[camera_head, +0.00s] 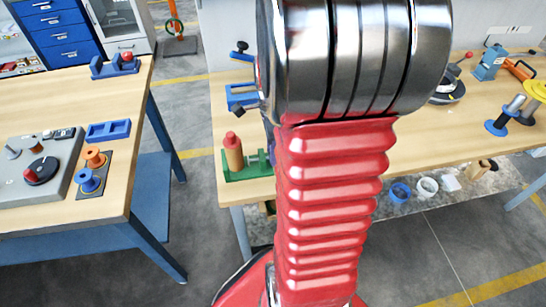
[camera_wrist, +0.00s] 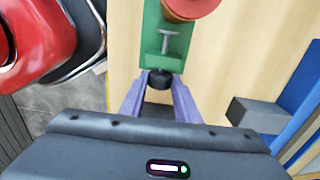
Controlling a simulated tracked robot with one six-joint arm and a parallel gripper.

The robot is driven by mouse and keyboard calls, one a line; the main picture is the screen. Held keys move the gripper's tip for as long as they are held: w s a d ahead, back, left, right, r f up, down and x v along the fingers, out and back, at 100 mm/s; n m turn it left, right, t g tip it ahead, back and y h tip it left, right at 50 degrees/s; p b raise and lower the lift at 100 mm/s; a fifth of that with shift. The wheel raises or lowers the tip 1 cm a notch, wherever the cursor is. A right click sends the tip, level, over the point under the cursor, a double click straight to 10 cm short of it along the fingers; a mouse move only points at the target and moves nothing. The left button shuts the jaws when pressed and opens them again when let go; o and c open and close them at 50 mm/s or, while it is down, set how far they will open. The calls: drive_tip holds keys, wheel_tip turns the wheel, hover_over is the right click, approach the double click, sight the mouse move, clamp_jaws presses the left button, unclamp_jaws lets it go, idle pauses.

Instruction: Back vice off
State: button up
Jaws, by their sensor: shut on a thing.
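The vice is a green base (camera_head: 248,174) on the right-hand bench, with a screw across it. In the wrist view its green body (camera_wrist: 152,40) carries a grey T-shaped screw ending in a black knob (camera_wrist: 161,78). A tan cylinder with a red top (camera_head: 234,154) stands in the vice; part of its red and orange end shows in the wrist view (camera_wrist: 190,8). My gripper (camera_wrist: 159,83) has its two purple fingers shut on the black knob. In the head view my arm hides most of the gripper and the knob end.
A blue fixture (camera_head: 240,97) stands behind the vice; a grey block (camera_wrist: 255,114) beside blue parts is at right in the wrist view. The left bench holds a grey panel (camera_head: 22,180), spools (camera_head: 90,180) and a blue tray (camera_head: 108,131). Blue and white rings (camera_head: 427,187) lie below the right bench.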

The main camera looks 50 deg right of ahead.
drive_tip(key=shift+s+a+t+h, duration=0.2)
drive_tip(key=shift+t+h, duration=0.35)
drive_tip(key=shift+t, duration=0.25)
drive_tip(key=shift+s+a+t+h, duration=0.1)
drive_tip(key=shift+s+t+h, duration=0.05)
drive_tip(key=shift+t+h, duration=0.55)
drive_tip(key=o, duration=0.6)
drive_tip(key=shift+d+y, duration=0.1)
drive_tip(key=shift+y, duration=0.15)
drive_tip(key=shift+w+d+g+y, duration=0.1)
drive_tip(key=shift+w+g+y, duration=0.1)
drive_tip(key=shift+g+y, duration=0.45)
drive_tip(key=shift+w+d+g+y, duration=0.15)
drive_tip(key=shift+g+y, duration=0.2)
drive_tip(key=shift+g, duration=0.5)
